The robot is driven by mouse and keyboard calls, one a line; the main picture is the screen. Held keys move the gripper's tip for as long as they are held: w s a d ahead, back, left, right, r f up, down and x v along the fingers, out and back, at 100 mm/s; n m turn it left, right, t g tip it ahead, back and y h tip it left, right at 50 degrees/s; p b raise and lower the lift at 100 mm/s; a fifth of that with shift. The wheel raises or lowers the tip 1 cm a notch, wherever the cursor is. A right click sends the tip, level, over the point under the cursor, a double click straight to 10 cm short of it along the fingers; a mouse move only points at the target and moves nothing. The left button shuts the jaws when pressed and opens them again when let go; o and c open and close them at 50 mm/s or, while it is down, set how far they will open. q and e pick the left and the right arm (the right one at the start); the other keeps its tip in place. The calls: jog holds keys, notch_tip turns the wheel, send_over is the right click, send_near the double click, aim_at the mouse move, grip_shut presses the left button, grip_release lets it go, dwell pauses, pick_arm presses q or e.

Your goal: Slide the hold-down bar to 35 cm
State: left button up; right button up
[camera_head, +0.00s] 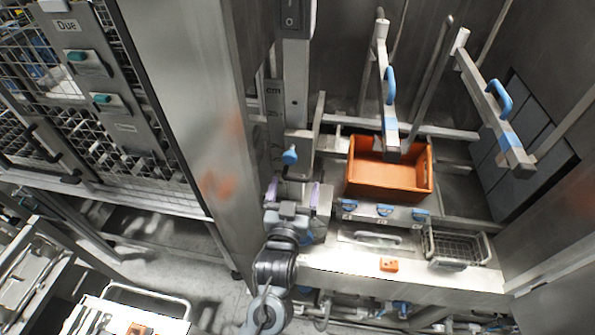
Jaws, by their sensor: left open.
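A vertical post (296,75) stands left of centre, with a dark scale plate (274,110) marked "cm" beside it. The scale's numbers are too small to read. A blue knob (290,156) sits low on the post, on a grey metal bracket. I cannot tell for sure which part is the hold-down bar; a grey horizontal bar (440,131) runs right from near the post, behind an orange crate (365,186). My left gripper (296,192) is open just below the blue knob, its pale purple fingertips apart; contact cannot be told. My right gripper is not in view.
Two grey arms with blue handles (390,86) (502,98) reach over the crate area. A wide metal column (190,80) stands close left of my arm.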

aim_at(297, 178)
pick_arm(q)
jog(key=w, duration=0.3)
jog(key=shift+w+d+r+p, duration=0.1)
jog(key=shift+w+d+p, duration=0.2)
jog(key=shift+w, duration=0.1)
jog(key=shift+w+d, duration=0.15)
jog(key=shift+w, duration=0.55)
jog(key=shift+c, duration=0.3)
